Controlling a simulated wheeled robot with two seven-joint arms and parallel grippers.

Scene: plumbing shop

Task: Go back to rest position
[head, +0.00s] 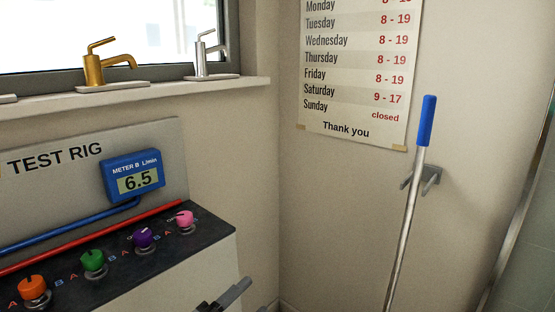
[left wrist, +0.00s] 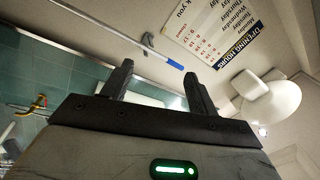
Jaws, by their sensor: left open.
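My left gripper (head: 232,296) shows at the bottom of the head view, in front of the right end of the test rig. In the left wrist view my left gripper (left wrist: 158,85) has its two dark fingers spread apart, with nothing between them that it holds. Both fingers point away toward the wall. My right gripper is in neither view.
The test rig (head: 205,230) carries orange, green, purple and pink knobs and a blue meter (head: 133,178) reading 6.5. A blue-handled pole (head: 408,210) leans near a wall hook (head: 428,178). Gold (head: 95,68) and chrome (head: 201,58) faucets stand on the sill.

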